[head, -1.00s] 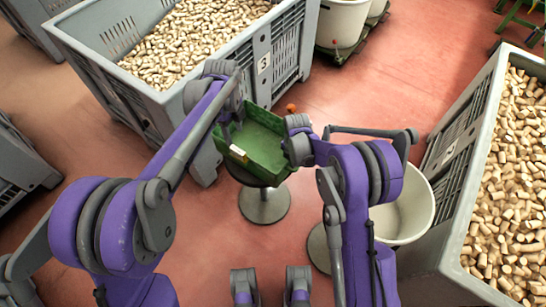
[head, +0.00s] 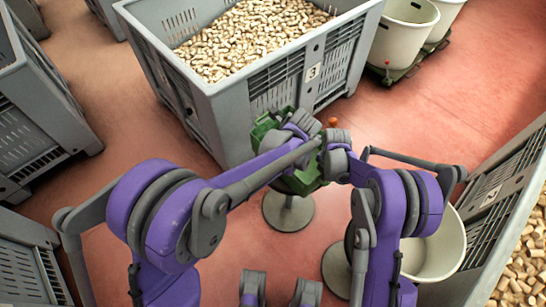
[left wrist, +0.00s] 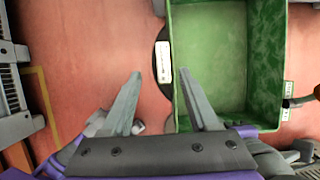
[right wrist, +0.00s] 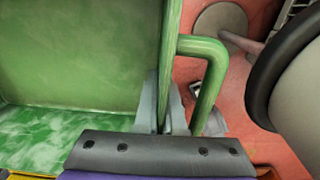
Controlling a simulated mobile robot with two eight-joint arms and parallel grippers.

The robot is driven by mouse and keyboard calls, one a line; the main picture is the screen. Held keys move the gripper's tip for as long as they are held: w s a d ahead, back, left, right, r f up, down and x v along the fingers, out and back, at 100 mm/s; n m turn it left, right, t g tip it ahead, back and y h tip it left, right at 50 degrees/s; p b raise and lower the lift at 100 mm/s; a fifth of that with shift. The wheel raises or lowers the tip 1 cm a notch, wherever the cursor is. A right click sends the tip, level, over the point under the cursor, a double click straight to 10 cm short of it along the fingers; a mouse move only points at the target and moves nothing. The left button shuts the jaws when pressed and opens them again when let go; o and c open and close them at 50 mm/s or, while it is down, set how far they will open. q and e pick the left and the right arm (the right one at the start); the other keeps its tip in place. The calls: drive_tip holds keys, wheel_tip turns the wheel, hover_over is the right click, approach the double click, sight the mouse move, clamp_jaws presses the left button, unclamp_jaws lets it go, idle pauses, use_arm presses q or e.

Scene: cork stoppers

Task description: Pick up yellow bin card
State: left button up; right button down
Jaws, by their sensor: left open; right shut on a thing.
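A small pale card (left wrist: 164,62) with dark print shows in the left wrist view, at the dark round stand edge just left of the green bin (left wrist: 171,30). I see no clearly yellow card; this one looks off-white. My left gripper (left wrist: 160,76) is open and empty, its fingertips either side of the card in the picture, apart from it. My right gripper (right wrist: 164,108) is shut on the green bin's wall (right wrist: 90,50), beside its green tube handle (right wrist: 205,48). In the head view, my arms hide most of the green bin (head: 264,127) and the card.
A small label (left wrist: 287,88) is on the bin's right side. The bin is above a round-footed stand (head: 288,212). A grey crate of corks (head: 250,100) stands behind, another (head: 500,190) at right, with a white tub (head: 440,250) nearby.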

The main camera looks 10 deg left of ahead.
use_arm(q)
drive_tip(key=x, duration=0.5)
drive_tip(key=shift+w+f, duration=0.1)
drive_tip(key=shift+w, duration=0.25)
clamp_jaws()
